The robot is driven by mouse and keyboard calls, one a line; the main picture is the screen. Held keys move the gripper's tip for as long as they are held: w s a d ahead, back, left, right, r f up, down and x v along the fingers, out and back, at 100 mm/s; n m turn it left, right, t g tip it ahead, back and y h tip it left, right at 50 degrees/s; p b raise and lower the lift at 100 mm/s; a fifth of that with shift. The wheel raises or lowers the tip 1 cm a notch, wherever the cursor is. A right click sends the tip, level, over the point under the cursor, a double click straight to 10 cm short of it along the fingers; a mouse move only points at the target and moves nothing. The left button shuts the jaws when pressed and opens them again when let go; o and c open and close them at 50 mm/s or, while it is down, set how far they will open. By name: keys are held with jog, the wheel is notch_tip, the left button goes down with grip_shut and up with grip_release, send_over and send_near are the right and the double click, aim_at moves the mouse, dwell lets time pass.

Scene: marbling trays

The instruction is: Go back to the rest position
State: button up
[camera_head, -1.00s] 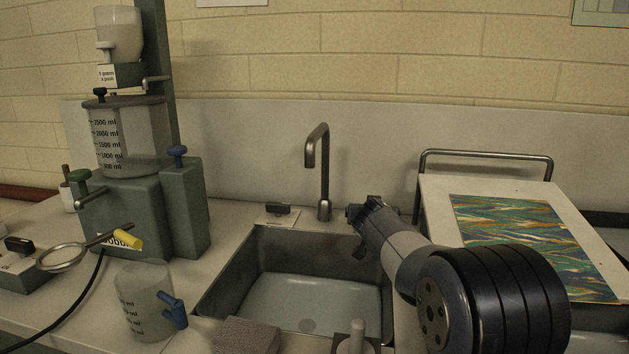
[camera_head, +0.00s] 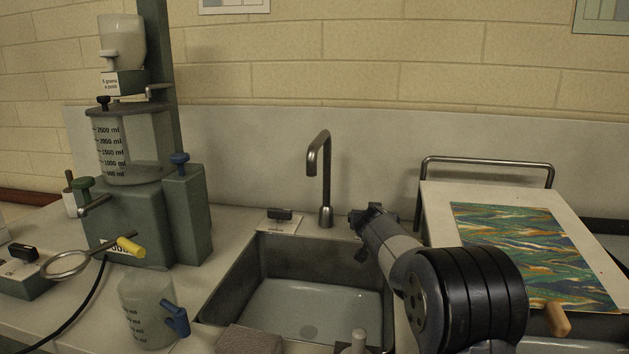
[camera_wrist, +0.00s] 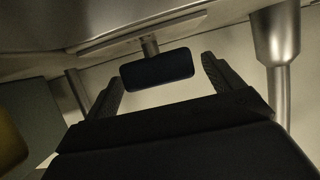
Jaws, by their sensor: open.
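My gripper (camera_head: 372,212) is over the right back part of the sink, just right of the tap, with my arm reaching in from the lower right. In the wrist view my gripper (camera_wrist: 160,85) shows two dark fingers spread apart with nothing held between them. A black switch (camera_wrist: 157,69) on a short stem appears beyond the fingers, at a distance. The same kind of black switch (camera_head: 280,214) sits on a small plate behind the sink in the head view.
The steel sink (camera_head: 235,285) and tap (camera_head: 321,180) stand close to my gripper. A board (camera_head: 433,205) with a marbled sheet (camera_head: 530,250) lies at right, near a metal rail (camera_head: 490,160). A graduated tank (camera_head: 128,140) and a jug (camera_head: 145,310) are at left.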

jog(key=b+v, duration=0.2)
jog(key=v, duration=0.8)
jog(key=p+x, duration=0.2)
jog(key=x, duration=0.8)
jog(key=shift+w+f, duration=0.15)
jog(key=shift+w, duration=0.05)
jog(key=shift+a+m+g+h+b, duration=0.1)
jog(key=shift+m+g+h+b, duration=0.3)
jog(key=shift+m+h, duration=0.85)
jog(key=m+g+h+p, duration=0.1)
jog(key=p, duration=0.1)
jog(key=m+h+p, duration=0.1)
jog(key=h, duration=0.1)
jog(key=shift+s+r+m+g+p, duration=0.1)
jog(key=shift+r+m+g+p, duration=0.25)
jog(key=shift+g, duration=0.05)
jog(key=m+g+h+p, duration=0.1)
jog(key=p, duration=0.2)
jog(key=shift+m+h, duration=0.25)
jog(key=shift+m, duration=0.05)
jog(key=m+g+h+p, duration=0.2)
jog(key=m+g+p, duration=0.1)
jog(key=p, duration=0.7)
jog(key=shift+m+g, duration=0.3)
jog(key=shift+f+m+g+h+p, duration=0.3)
jog(key=shift+h+p, duration=0.1)
jog(key=shift+p, duration=0.3)
jog(key=shift+r, duration=0.1)
